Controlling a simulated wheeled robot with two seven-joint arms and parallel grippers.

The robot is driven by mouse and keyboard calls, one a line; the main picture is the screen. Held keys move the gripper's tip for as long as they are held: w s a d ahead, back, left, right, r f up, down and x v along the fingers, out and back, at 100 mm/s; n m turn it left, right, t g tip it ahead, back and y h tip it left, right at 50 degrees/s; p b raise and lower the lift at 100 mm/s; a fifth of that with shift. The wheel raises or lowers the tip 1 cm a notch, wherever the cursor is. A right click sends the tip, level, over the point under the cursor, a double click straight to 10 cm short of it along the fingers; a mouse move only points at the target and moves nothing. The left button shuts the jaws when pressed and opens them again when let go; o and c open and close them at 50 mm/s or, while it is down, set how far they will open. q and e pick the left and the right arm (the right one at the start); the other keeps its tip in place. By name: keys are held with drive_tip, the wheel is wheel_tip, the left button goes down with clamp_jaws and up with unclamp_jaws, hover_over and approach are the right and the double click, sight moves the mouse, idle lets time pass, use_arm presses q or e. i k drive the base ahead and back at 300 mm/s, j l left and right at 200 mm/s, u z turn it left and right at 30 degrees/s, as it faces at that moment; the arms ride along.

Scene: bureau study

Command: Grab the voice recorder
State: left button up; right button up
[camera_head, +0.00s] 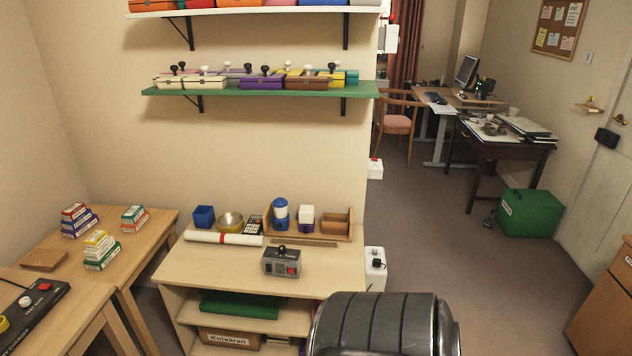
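I cannot pick out the voice recorder for certain. A small grey device (282,262) with a black knob on top and a red spot on its front stands near the front edge of the wooden shelf unit's top (215,262). It is the nearest likeness, but its details are too small to tell. Neither of my grippers is in view. A dark, ribbed, rounded part, seemingly mine, fills the bottom centre and hides the floor and the unit's lower right corner.
A side table (150,236) holds stacked small boxes. Open floor (450,240) lies to the right.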

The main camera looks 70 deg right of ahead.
sight(280, 263)
drive_tip(key=z, duration=2.05)
drive_tip(key=i+l+u, duration=0.1)
drive_tip(key=i+l, duration=0.35)
drive_tip(key=i+l+u, duration=0.15)
drive_tip(key=i+l, duration=0.25)
drive_tip(key=l, duration=0.2)
